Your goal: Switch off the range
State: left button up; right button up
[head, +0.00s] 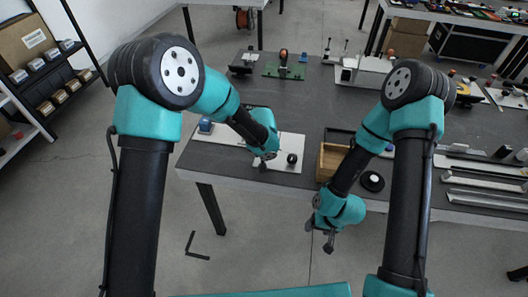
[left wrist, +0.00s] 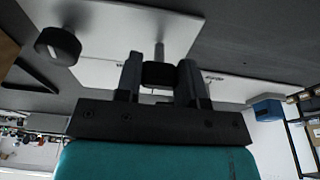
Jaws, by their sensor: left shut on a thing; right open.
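A white panel (head: 225,138) lies near the front edge of the dark table, likely the range. A round black knob (head: 292,158) stands on its right part; it also shows in the left wrist view (left wrist: 57,45), clear of the fingers. My left gripper (left wrist: 160,72) is over the panel, shut on a small dark piece (left wrist: 160,76) between its fingers. A thin metal post rises just beyond it (left wrist: 187,35). In the head view my left wrist hides the gripped piece. My right gripper (head: 329,243) is open and empty, hanging in front of the table edge.
A blue block (head: 206,126) sits at the panel's left end. A wooden box (head: 330,160) and a black disc (head: 372,181) are right of the panel. Metal rails (head: 480,182) lie at the right. A green board (head: 284,71) with tools stands farther back. The table's middle is clear.

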dwell(0.6)
pick_arm(q)
jog(key=o, duration=0.9)
jog(key=shift+o, duration=0.2)
jog(key=v, duration=1.7)
jog(key=shift+s, duration=0.2)
jog(key=shift+a+r, duration=0.1)
jog(key=shift+r, duration=0.05)
